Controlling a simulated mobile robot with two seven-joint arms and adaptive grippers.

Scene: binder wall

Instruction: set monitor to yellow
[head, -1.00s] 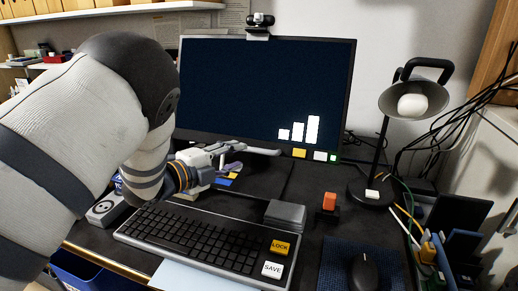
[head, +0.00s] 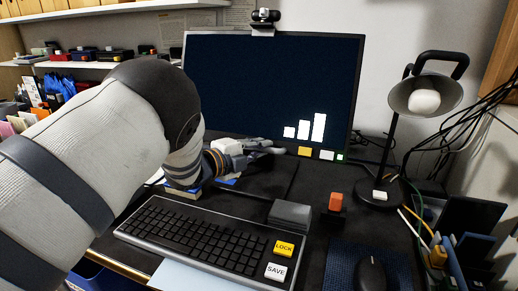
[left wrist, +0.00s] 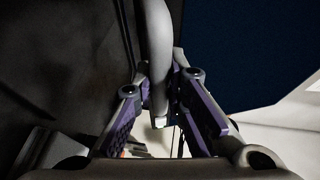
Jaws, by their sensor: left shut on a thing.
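The monitor (head: 262,85) stands upright at the back of the desk, its dark blue screen showing three white bars. A yellow patch (head: 305,152), a white patch and a small green one sit on its lower right bezel. My left gripper (head: 262,149) is low in front of the monitor, largely hidden by my arm. In the left wrist view its purple-lined fingers (left wrist: 160,112) are on either side of a grey curved bar, apparently part of the monitor's stand, and shut on it. The screen (left wrist: 235,50) is to the right there. My right gripper is not in view.
A keyboard (head: 200,232) with LOCK and SAVE keys lies in front. A grey box (head: 289,213), an orange block (head: 336,202) and a mouse (head: 371,272) are to the right. A lamp (head: 425,95) stands right of the monitor, with loose cables behind it.

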